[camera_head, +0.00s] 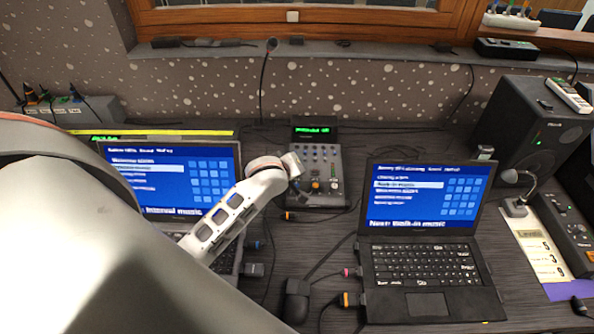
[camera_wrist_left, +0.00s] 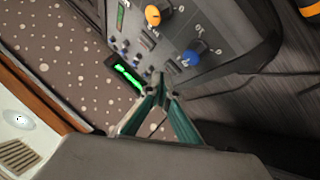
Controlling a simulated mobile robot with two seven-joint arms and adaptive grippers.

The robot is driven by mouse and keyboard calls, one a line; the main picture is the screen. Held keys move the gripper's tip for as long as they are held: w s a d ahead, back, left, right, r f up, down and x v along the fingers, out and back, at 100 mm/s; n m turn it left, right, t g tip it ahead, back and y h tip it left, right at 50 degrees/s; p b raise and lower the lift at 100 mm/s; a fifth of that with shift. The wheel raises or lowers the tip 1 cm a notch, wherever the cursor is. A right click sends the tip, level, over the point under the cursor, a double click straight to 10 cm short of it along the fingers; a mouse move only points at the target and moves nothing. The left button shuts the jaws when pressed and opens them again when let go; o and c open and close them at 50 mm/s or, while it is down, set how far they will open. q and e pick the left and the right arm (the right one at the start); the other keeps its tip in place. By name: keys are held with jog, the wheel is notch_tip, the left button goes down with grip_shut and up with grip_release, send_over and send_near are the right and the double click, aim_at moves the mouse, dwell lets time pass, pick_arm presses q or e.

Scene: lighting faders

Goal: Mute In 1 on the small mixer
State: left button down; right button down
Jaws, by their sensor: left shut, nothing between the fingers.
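The small mixer (camera_head: 326,196) stands at the back middle of the desk, with a lit green display (camera_head: 313,131) behind its rows of knobs. In the left wrist view the mixer panel (camera_wrist_left: 225,28) shows an orange knob (camera_wrist_left: 153,15), a blue knob (camera_wrist_left: 195,50) and several small buttons. My left gripper (camera_wrist_left: 159,82) is shut and empty, its fingertips over the panel close to the blue knob and small buttons. I cannot tell whether they touch. In the head view my left arm reaches the mixer's left side. The In 1 label and mute button cannot be made out.
An open laptop (camera_head: 425,252) stands right of centre, and another laptop (camera_head: 165,165) is partly hidden behind my left arm. A gooseneck microphone (camera_head: 266,70) rises left of the mixer. Cables and a black speaker (camera_head: 525,125) take up more of the desk.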

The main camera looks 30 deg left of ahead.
pick_arm(q)
jog(key=shift+f, duration=0.35)
dwell(0.3)
jog(key=shift+r+p, duration=0.45)
jog(key=shift+p, duration=0.1)
notch_tip(320, 180, up, 6)
jog(key=shift+s+d, duration=0.15)
jog(key=shift+s, duration=0.15)
dwell(0.5)
dwell(0.4)
